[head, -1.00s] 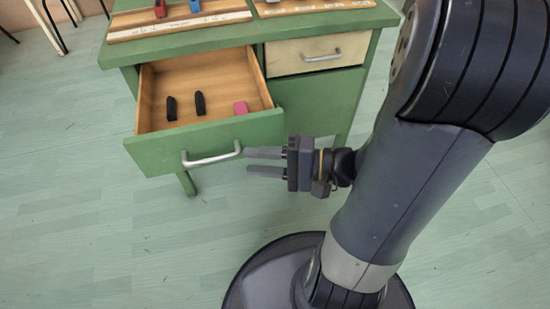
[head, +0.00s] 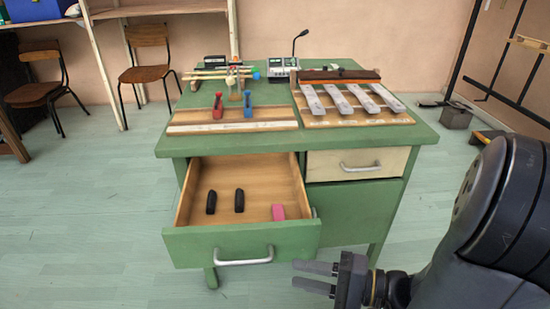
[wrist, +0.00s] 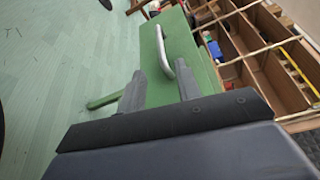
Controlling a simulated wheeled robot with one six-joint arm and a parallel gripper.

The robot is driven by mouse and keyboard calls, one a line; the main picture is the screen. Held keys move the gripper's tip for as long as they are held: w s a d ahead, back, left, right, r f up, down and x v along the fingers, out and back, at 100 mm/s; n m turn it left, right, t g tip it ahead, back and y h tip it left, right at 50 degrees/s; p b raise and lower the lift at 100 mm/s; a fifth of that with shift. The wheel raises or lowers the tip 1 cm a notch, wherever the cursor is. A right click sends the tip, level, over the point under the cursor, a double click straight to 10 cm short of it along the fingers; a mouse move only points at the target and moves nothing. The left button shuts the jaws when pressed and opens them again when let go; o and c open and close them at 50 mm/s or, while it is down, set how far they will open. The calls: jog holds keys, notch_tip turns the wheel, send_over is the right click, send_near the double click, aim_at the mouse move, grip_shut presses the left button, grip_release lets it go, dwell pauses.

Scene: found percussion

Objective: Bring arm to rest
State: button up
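My gripper (head: 317,278) is at the lower right of the head view, in front of the desk and just right of the open drawer's handle. Its two fingers are apart with nothing between them. In the wrist view my gripper (wrist: 158,92) points toward the green drawer front (wrist: 205,75) and its silver handle (wrist: 165,52), and appears apart from the handle.
On the desk top are a board with red (head: 217,106) and blue (head: 248,104) clamps, a board with metal bars (head: 340,99) and a device with a microphone (head: 283,68). Chairs (head: 150,62) stand at the back left. The floor (head: 90,220) left of the desk is clear.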

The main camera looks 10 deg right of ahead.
jog(key=b+x, duration=0.1)
jog(key=x, duration=0.9)
jog(key=shift+a+b, duration=0.3)
jog(key=shift+b, duration=0.1)
jog(key=shift+w, duration=0.1)
jog(key=shift+a, duration=0.1)
dwell(0.4)
